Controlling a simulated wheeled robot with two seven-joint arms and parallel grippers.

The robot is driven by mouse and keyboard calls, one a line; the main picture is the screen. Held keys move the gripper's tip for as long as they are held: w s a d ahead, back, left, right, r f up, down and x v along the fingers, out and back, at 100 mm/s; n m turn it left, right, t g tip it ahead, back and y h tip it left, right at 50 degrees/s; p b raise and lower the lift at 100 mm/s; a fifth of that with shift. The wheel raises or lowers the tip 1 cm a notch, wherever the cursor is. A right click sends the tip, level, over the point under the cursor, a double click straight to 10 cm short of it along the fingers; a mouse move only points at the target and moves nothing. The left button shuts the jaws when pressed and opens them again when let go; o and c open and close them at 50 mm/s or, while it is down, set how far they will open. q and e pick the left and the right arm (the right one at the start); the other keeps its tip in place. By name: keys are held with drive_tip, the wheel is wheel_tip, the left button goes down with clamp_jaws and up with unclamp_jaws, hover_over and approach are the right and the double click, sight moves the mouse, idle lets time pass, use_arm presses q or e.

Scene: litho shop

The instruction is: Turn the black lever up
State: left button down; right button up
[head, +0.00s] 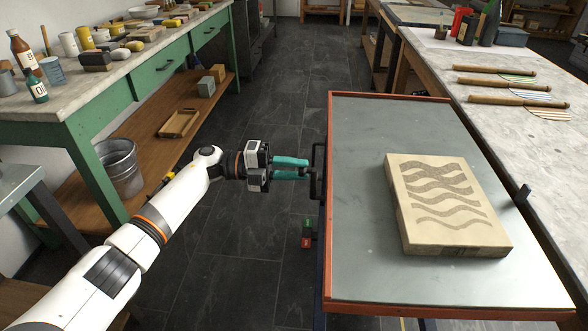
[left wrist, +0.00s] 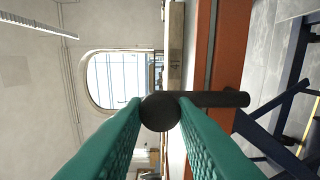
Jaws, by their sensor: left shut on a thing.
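The black lever (head: 318,180) is at the left edge of the grey-topped table with the orange rim (head: 329,220). My left gripper (head: 306,169), with teal fingers, reaches it from the left and is shut on it. In the left wrist view the fingers (left wrist: 160,104) close on the lever's round black end (left wrist: 160,113). A black bar (left wrist: 222,99) runs from there to the right of that picture, across the orange rim. The fingers partly hide the lever in the head view. My right gripper is not in view.
A block with a wavy pattern (head: 445,205) lies on the grey top. A green and red item (head: 307,234) sits low beside the table. A green workbench (head: 160,75) stands at left, a metal bucket (head: 118,167) under it. Dark floor (head: 225,270) lies between.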

use_arm(q)
drive_tip(key=shift+w+r, duration=0.1)
drive_tip(key=c, duration=1.2)
unclamp_jaws()
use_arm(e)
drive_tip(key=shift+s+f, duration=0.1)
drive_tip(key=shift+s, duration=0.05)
use_arm(q)
drive_tip(key=shift+w+a+b, duration=0.15)
drive_tip(key=shift+a+b, duration=0.15)
drive_tip(key=shift+a, duration=2.7)
drive_tip(key=shift+w+a+b, duration=0.15)
drive_tip(key=shift+a+b, duration=0.15)
drive_tip(key=shift+a, duration=2.7)
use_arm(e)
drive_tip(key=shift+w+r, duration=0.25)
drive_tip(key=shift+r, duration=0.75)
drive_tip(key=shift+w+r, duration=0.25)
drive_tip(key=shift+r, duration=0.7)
